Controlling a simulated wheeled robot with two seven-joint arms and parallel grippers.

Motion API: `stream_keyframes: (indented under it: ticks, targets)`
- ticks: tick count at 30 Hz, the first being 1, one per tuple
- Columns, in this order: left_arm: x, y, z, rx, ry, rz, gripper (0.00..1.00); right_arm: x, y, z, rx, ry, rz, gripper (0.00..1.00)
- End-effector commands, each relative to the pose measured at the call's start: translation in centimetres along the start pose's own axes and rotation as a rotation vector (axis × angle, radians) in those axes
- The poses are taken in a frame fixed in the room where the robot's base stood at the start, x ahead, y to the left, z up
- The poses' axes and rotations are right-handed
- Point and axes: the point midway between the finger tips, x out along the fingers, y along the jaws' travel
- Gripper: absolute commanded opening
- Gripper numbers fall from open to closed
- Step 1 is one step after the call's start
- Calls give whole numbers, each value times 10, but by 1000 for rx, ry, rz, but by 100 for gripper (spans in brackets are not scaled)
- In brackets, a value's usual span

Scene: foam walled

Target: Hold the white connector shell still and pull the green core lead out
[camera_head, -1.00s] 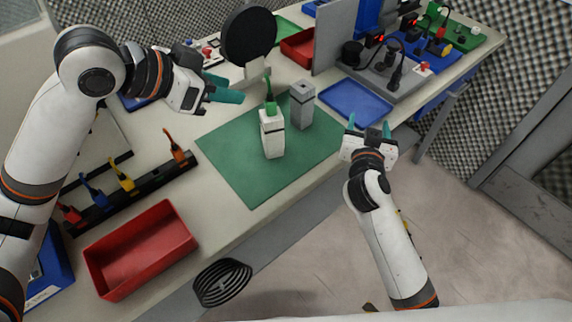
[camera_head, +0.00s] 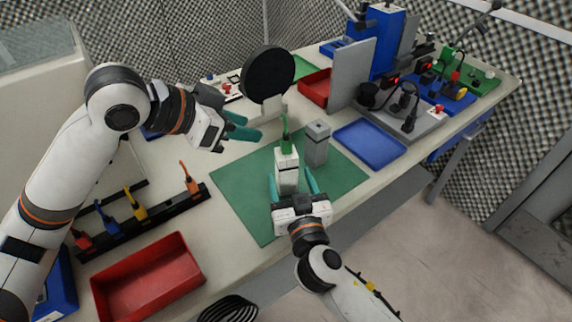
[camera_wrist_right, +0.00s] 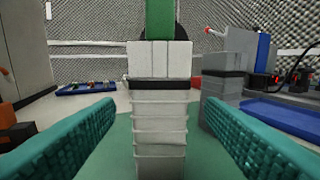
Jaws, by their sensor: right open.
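The white connector shell (camera_head: 287,173) stands upright on the green mat (camera_head: 239,195), and the green core lead (camera_head: 286,141) sticks up from its top. In the right wrist view the shell (camera_wrist_right: 160,120) is straight ahead, with a black band below its top and the lower part of the green core (camera_wrist_right: 160,18) above. My right gripper (camera_head: 290,174) is open, its teal fingers either side of the shell's lower part; the wrist view shows gaps on both sides. My left gripper (camera_head: 255,128) is to the left of the core lead, apart from it, its two teal fingers open and empty.
A grey block (camera_head: 316,145) stands close right of the shell. A round black disc (camera_head: 267,73) on a stand is behind. A blue tray (camera_head: 370,145) lies to the right, a red bin (camera_head: 148,280) front left, and a rack (camera_head: 150,217) with coloured leads at left.

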Motion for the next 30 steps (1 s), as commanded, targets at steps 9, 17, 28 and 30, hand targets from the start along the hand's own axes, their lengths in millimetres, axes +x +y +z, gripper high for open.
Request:
stream_keyframes:
  ticks: [9,17,28,30]
  targets:
    - [0,0,0,0,0,0,36,50,0,0,1,0,0,64]
    - [0,0,0,0,0,0,36,60,0,0,1,1,0,64]
    - [0,0,0,0,0,0,36,60,0,0,2,1,0,34]
    - [0,0,0,0,0,0,36,60,0,0,2,1,0,23]
